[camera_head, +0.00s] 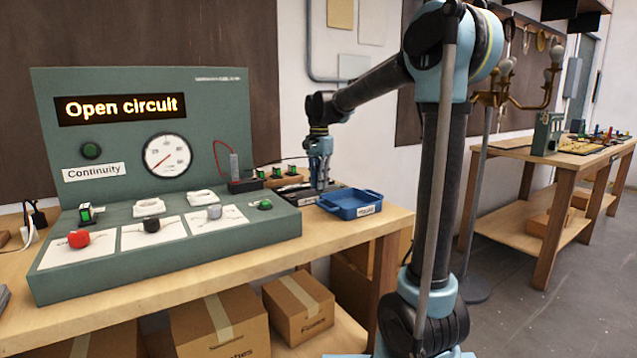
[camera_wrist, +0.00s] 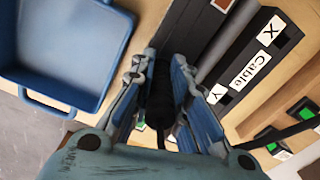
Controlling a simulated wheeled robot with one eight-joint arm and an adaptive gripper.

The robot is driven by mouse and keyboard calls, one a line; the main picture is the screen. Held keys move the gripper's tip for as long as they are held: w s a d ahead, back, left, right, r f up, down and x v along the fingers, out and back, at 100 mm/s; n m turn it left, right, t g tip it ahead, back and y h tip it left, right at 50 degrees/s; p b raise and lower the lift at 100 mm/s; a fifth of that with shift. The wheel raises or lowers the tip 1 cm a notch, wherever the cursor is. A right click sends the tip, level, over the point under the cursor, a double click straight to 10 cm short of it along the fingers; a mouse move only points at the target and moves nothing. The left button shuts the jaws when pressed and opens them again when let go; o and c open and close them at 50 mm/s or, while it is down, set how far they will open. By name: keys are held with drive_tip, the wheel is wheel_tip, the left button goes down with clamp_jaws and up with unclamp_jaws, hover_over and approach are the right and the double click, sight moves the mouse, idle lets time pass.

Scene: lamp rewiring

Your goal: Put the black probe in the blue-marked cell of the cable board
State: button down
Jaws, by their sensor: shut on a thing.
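My gripper (camera_head: 320,178) is over the right end of the workbench, pointing down. In the wrist view my gripper (camera_wrist: 160,105) is shut on the black probe (camera_wrist: 160,92), a dark ribbed cylinder between the fingers. The probe's lower end is hard to make out. The cable board (camera_wrist: 240,62) is dark, with white labels reading X, Cable and Y, and lies just beyond and to the right of the fingers. In the head view the cable board (camera_head: 300,196) is partly behind the gripper. I cannot make out a blue mark on any cell.
A blue tray (camera_head: 350,213) stands right of the board; it also shows at upper left in the wrist view (camera_wrist: 62,92). The green tester panel (camera_head: 180,225), reading "Open circuit", fills the bench's left, with red, black and grey knobs. Green-topped switches stand behind the board.

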drive_tip(key=shift+f, duration=0.35)
idle(0.3)
drive_tip(key=c, duration=1.5)
unclamp_jaws()
drive_tip(key=shift+o, duration=0.2)
drive_tip(key=shift+r, duration=0.1)
